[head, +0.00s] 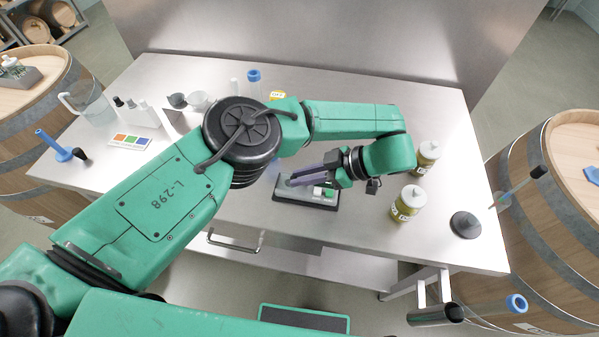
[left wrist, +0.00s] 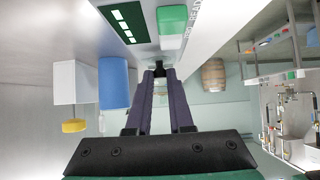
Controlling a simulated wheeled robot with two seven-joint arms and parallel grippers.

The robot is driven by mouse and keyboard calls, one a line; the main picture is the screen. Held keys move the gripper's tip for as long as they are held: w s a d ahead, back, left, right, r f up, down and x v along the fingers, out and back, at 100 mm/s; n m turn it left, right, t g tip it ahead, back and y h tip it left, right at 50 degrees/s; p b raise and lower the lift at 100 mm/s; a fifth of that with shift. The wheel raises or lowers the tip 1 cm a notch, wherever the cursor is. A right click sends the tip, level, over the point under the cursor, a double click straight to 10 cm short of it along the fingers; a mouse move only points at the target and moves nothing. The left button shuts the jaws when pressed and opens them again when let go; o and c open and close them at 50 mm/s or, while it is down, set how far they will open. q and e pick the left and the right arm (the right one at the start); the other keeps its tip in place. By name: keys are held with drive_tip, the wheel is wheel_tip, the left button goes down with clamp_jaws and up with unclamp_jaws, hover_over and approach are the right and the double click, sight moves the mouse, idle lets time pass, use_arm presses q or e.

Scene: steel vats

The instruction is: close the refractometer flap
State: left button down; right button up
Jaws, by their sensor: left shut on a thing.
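The refractometer (head: 304,194), a low pale device on a dark base, lies at the middle of the steel table's front part. In the left wrist view its dark display and green button (left wrist: 172,19) show at the top. My left gripper (head: 287,181) reaches across it from the right, its purple fingers pointing left. In the left wrist view the fingertips (left wrist: 160,74) are closed together at the device, on a small part that appears to be the flap. The fingers hide most of the flap, so its angle cannot be told.
Two yellow-labelled bottles (head: 409,203) (head: 427,157) and a black disc (head: 465,225) stand to the right. A jug (head: 88,102), small bottles and a colour card (head: 130,141) are at the left. Barrels (head: 555,220) flank the steel table (head: 385,243).

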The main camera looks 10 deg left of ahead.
use_arm(q)
drive_tip(key=shift+d+f, duration=0.1)
drive_tip(key=shift+f, duration=0.1)
idle(0.4)
drive_tip(key=c, duration=0.8)
unclamp_jaws()
drive_tip(key=shift+y, duration=0.3)
